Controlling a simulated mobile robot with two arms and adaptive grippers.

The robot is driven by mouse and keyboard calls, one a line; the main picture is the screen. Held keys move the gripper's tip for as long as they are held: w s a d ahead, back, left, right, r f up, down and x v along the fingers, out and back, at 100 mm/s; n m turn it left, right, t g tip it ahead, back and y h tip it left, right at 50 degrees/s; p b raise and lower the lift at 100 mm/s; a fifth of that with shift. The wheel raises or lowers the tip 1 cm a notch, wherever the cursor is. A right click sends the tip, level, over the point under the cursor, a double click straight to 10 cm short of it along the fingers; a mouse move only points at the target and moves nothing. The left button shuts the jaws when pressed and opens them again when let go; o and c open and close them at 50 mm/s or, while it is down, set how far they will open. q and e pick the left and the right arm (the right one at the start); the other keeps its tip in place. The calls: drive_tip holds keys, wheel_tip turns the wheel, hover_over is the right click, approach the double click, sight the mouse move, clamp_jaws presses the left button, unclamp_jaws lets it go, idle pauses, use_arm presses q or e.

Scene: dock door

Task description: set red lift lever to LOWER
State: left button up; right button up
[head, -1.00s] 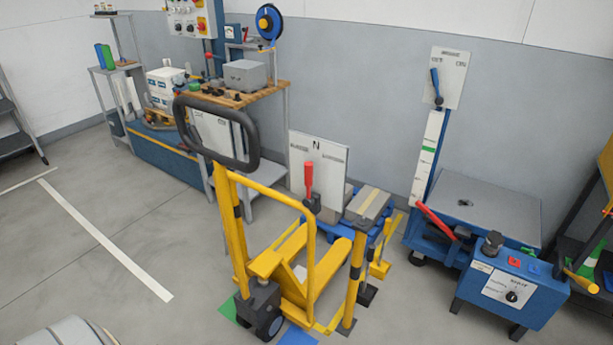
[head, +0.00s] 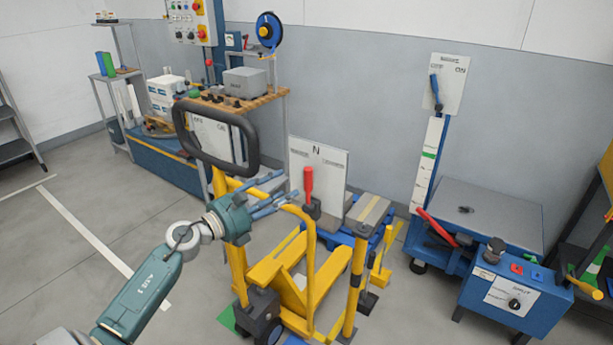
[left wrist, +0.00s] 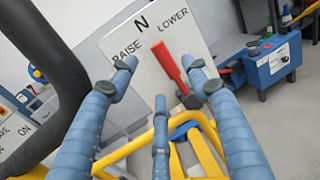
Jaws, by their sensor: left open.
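The red lift lever (head: 308,182) stands nearly upright on the yellow pallet truck (head: 270,268), in front of a white plate (head: 328,160) marked N. In the left wrist view the red lever (left wrist: 168,62) leans a little left near the N, between the words RAISE on the left and LOWER on the right. My left gripper (head: 284,190) is open, just left of the lever and apart from it in the head view. In the left wrist view its blue fingers (left wrist: 160,85) spread around the lever's picture, with nothing held. My right gripper is not in view.
The truck's black handle loop (head: 252,150) rises left of my left gripper. A second red lever (head: 436,228) is on the blue lift table (head: 480,215) at the right. A control box (head: 515,298) stands before it. Floor at the left is clear.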

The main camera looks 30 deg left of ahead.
sight(307, 175)
use_arm(q)
drive_tip(key=w, duration=0.3)
drive_tip(key=w+d, duration=0.1)
drive_tip(key=w, duration=0.2)
drive_tip(key=w+d, duration=0.1)
drive_tip(key=w, duration=0.3)
drive_tip(key=shift+f, duration=0.15)
clamp_jaws()
